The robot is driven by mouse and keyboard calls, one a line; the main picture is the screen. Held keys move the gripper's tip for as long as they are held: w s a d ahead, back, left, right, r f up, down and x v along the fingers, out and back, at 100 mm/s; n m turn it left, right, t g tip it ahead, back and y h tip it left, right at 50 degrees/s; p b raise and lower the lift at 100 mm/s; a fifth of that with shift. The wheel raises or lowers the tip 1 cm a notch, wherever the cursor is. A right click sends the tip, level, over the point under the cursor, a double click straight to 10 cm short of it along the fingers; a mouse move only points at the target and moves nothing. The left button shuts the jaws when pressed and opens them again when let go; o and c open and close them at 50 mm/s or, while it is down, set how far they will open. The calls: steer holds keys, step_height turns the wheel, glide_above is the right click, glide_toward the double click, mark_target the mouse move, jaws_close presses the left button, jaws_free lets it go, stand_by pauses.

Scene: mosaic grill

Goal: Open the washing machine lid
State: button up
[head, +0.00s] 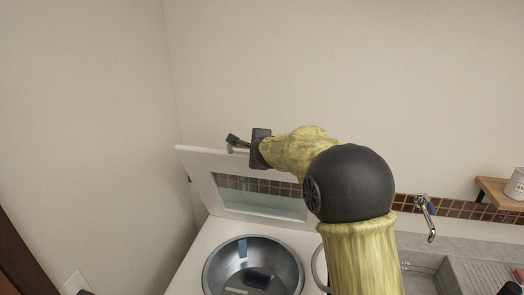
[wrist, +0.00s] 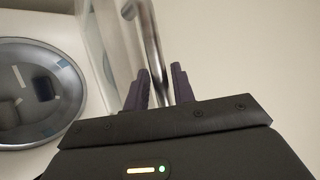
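The washing machine (head: 203,246) is white, with its round metal drum (head: 291,268) exposed from above. Its lid (head: 200,168), a white frame around a glass pane, stands raised and tilted back above the rear of the machine. My gripper (head: 234,141) is at the lid's upper edge, with the arm reaching in from the right. The drum also shows at the left of the wrist view (wrist: 72,85).
A wall stands close on the left and behind the machine. To the right are a sink with a faucet (head: 426,214), a counter, and a wooden shelf (head: 497,191) holding a white canister (head: 516,185). The space above the lid is clear.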

steer(key=v, duration=1.6)
steer(key=shift+s+p, duration=0.2)
steer(key=shift+p, duration=0.1)
steer(key=shift+w+d, duration=0.1)
steer(key=s+d+f+n+g+h+b, duration=0.1)
steer(key=s+d+f+n+g+b, duration=0.3)
steer(key=f, duration=0.6)
steer(key=s+d+f+n+g+h+b, duration=0.1)
steer(key=s+d+f+n+b, duration=0.1)
steer(key=s+d+f+n, duration=0.65)
steer(key=s+d+f+n+g+b, duration=0.1)
steer(key=s+d+f+n+g, duration=0.1)
steer(key=s+f, duration=0.3)
steer(key=s+d+f+n+g+h+b, duration=0.1)
steer(key=s+d+f, duration=0.3)
steer(key=f, duration=0.5)
steer(key=shift+s+f+n+g+h+b, duration=0.2)
steer(key=shift+s+n+g+h+b, duration=0.1)
steer(key=shift+s+n+g+b, duration=0.7)
